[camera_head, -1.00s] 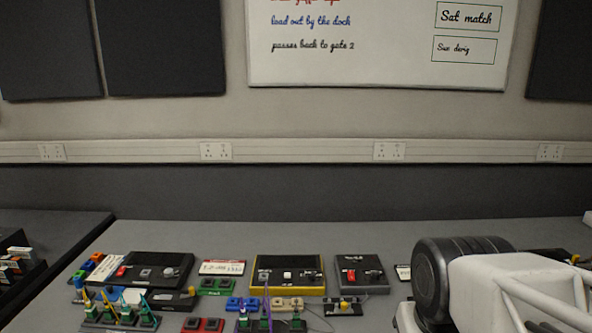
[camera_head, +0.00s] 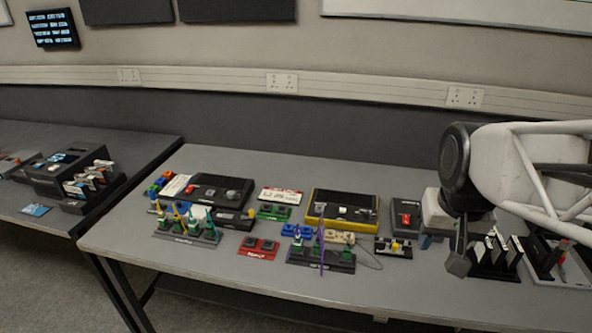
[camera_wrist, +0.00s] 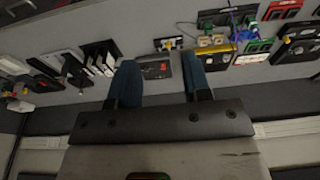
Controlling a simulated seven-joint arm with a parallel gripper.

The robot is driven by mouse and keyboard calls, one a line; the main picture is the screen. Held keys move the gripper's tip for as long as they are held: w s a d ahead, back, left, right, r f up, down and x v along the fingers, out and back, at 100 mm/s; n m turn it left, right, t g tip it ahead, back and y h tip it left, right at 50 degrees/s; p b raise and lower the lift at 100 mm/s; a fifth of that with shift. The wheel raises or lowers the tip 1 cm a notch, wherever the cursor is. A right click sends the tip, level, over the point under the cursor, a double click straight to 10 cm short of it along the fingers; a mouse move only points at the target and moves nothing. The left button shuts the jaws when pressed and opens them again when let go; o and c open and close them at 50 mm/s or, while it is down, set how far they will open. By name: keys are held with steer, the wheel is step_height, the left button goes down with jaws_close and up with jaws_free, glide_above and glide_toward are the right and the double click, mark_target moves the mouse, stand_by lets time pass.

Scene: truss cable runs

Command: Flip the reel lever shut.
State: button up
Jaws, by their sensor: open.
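I cannot tell which part is the reel lever. Several dark boxes with small switches stand on the bench: a black one with a red switch (camera_head: 208,188) at left, a yellow-edged one (camera_head: 343,210) in the middle, and a dark grey one with a red part (camera_head: 405,214) at right, partly hidden by my arm. My gripper (camera_head: 446,252) hangs over the bench's right part, beside the grey box. In the wrist view my gripper (camera_wrist: 160,82) is open, its two blue fingers apart with nothing held. A dark box with red marks (camera_wrist: 155,68) shows between them, beyond the tips.
Green, blue and red small blocks, a rack of cones (camera_head: 187,228) and a purple-pronged rack (camera_head: 320,256) crowd the bench's front. Slotted racks with white cards (camera_head: 497,256) stand at right. The bench's front strip is clear. A second table (camera_head: 85,140) is at left.

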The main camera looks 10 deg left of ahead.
steer(key=w+a, duration=0.9)
steer(key=w, duration=0.4)
steer(key=n+g, duration=0.2)
glide_above(251, 210)
steer(key=f, duration=2)
steer(key=shift+s+d+f, duration=0.1)
steer(key=shift+d+f, duration=0.25)
steer(key=shift+a+f, duration=0.3)
steer(key=shift+a, duration=0.05)
steer(key=shift+f, duration=0.1)
steer(key=shift+f, duration=3.8)
